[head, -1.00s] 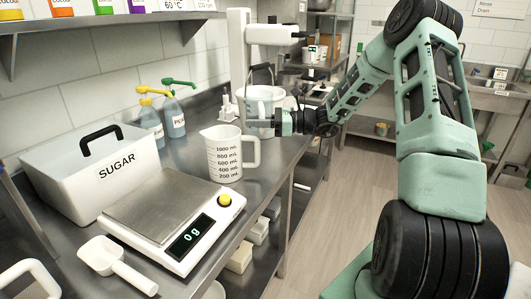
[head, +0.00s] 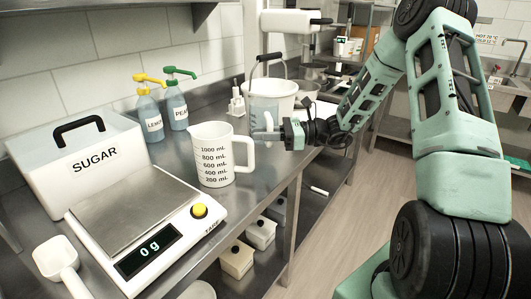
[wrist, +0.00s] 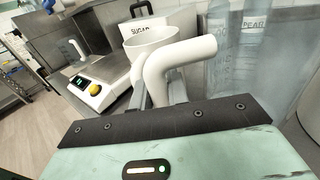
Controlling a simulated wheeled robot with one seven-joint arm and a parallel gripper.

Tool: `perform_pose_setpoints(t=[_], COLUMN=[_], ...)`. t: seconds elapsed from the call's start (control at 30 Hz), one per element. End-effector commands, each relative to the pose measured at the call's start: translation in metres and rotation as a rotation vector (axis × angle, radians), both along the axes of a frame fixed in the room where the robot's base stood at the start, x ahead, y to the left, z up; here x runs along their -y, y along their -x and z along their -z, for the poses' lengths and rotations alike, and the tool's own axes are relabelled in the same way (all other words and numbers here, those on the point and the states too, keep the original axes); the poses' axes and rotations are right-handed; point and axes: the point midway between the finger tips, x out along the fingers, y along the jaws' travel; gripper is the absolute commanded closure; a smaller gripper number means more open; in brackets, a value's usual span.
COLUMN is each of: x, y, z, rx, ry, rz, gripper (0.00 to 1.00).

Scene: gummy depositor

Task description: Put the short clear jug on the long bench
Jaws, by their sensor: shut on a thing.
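My gripper (head: 276,133) is shut on the white handle of the short clear jug (head: 263,114), in the middle of the head view. The jug is see-through and bluish, in front of a white bucket. In the wrist view the white handle (wrist: 180,58) sits between my fingers, and what looks like the clear body (wrist: 235,75) fills the right. The long bench (head: 262,183) is a steel top running from the front left to the back. I cannot tell whether the jug's base touches it.
A white measuring jug (head: 214,160) stands left of my gripper. Behind it are two pump bottles (head: 150,115). A scale (head: 145,235), a sugar box (head: 75,165) and a white scoop (head: 58,262) take up the near bench. A white bucket (head: 282,95) stands behind the clear jug.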

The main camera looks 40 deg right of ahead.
Motion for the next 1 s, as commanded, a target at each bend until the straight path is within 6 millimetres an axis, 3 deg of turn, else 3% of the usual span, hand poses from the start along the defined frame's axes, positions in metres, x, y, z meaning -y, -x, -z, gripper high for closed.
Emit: perform_pose_setpoints(t=[0.43,0.87,0.9,0.93,1.0], x=[-0.001,0.0,0.0,0.0,0.0], y=[0.0,0.0,0.0,0.0,0.0], z=[0.054,0.063,0.063,0.063,0.063], rx=[0.0,0.002,0.002,0.002,0.002], ry=[-0.001,0.0,0.001,0.001,0.001], rz=[-0.001,0.0,0.0,0.0,0.0], gripper=[1.0,1.0,0.81,0.75,0.75])
